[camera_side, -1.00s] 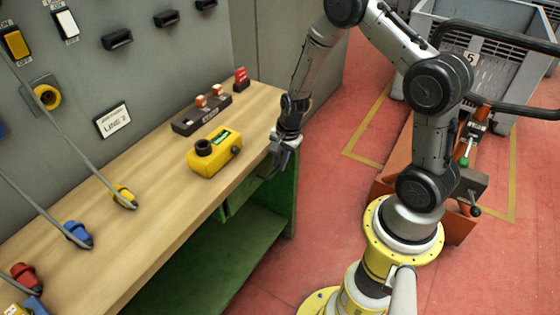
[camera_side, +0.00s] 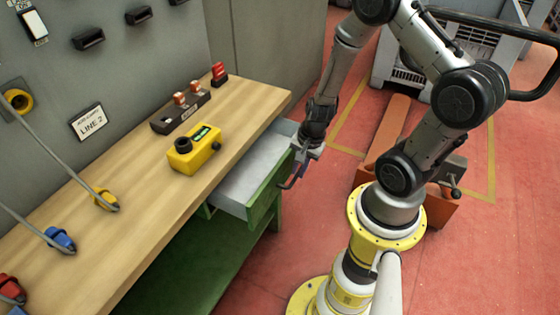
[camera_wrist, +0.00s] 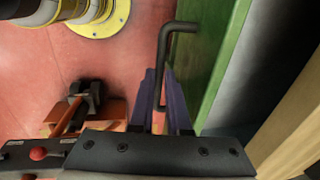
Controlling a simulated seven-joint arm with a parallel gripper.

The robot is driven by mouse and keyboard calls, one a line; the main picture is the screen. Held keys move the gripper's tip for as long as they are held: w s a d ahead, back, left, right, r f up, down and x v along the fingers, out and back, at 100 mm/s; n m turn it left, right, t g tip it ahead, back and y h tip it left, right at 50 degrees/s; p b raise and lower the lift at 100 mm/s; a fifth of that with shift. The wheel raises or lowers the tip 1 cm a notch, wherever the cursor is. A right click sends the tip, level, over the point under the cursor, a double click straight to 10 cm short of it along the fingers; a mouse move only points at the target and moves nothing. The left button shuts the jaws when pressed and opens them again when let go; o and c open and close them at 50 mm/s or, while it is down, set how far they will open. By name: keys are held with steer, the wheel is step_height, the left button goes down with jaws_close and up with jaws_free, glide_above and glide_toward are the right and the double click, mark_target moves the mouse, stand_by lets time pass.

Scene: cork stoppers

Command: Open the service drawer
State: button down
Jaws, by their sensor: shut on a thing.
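The service drawer has a green front (camera_side: 264,197) and a pale grey inside, and it stands pulled out from under the wooden bench top. In the wrist view its green front (camera_wrist: 222,55) runs along the right of the fingers. Its dark bent-bar handle (camera_side: 286,184) also shows in the wrist view (camera_wrist: 163,52). My gripper (camera_side: 298,168) is at the drawer front, shut on the handle. In the wrist view its purple fingers (camera_wrist: 165,90) lie on either side of the bar. The drawer's visible inside looks empty.
On the wooden bench (camera_side: 130,215) stand a yellow box (camera_side: 194,153), a dark strip with orange-topped parts (camera_side: 180,113) and a red block (camera_side: 219,75). Several coloured plugs lie at the left. A grey crate (camera_side: 400,65) stands behind my arm.

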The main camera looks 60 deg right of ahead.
steer(key=s, duration=1.1)
steer(key=shift+s, duration=0.35)
steer(key=c, duration=1.2)
jaws_free()
steer(key=shift+o, duration=0.2)
steer(key=shift+r, duration=0.1)
step_height(320, 180, up, 14)
steer(key=s, duration=0.2)
steer(key=shift+s+f, duration=0.25)
steer(key=shift+s, duration=0.05)
